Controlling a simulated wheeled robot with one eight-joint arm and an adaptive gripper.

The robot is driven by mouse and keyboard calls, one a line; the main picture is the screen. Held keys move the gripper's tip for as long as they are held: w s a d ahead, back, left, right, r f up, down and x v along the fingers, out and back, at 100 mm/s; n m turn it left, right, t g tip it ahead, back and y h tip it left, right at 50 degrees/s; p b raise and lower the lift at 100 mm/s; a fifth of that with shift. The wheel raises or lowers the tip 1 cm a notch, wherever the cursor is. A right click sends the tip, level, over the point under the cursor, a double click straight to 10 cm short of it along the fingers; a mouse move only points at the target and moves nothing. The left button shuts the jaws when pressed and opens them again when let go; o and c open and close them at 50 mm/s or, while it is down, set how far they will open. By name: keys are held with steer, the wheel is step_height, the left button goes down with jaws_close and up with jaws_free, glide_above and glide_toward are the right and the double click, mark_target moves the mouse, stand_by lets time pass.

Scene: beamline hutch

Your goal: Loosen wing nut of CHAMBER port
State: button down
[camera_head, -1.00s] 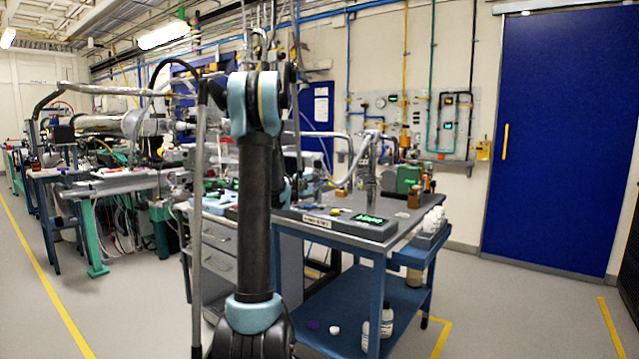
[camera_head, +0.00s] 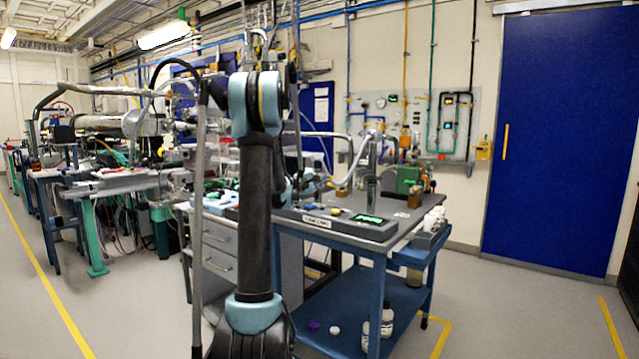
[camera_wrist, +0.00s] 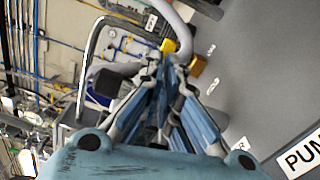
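In the wrist view my gripper (camera_wrist: 167,66) reaches toward a pale grey hose (camera_wrist: 178,28) that curves down to its fingertips. The fingers converge there, but whether they are apart or closed on a small part is too blurred to tell. A yellow part (camera_wrist: 169,46) and a brass-coloured block (camera_wrist: 197,65) sit close by the fingertips. No wing nut can be made out; the fingers may cover it. A small white label (camera_wrist: 152,21) lies above, too small to read. In the head view my arm hides the gripper.
The bench (camera_head: 405,232) has a grey top carrying a lit green display (camera_head: 369,218) and a green device (camera_head: 408,178). A label starting "PUM" (camera_wrist: 303,153) lies right in the wrist view. A curved metal pipe (camera_wrist: 91,55) stands left of the fingers. The right floor is open.

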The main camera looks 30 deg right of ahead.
steer(key=shift+w+r+n, duration=0.1)
steer(key=shift+n, duration=3.55)
steer(key=shift+w+r+n, duration=0.1)
steer(key=shift+n, duration=3.55)
steer(key=c, duration=1.8)
jaws_free()
steer(key=shift+f, duration=0.1)
steer(key=shift+c, duration=0.2)
steer(key=shift+a, duration=0.15)
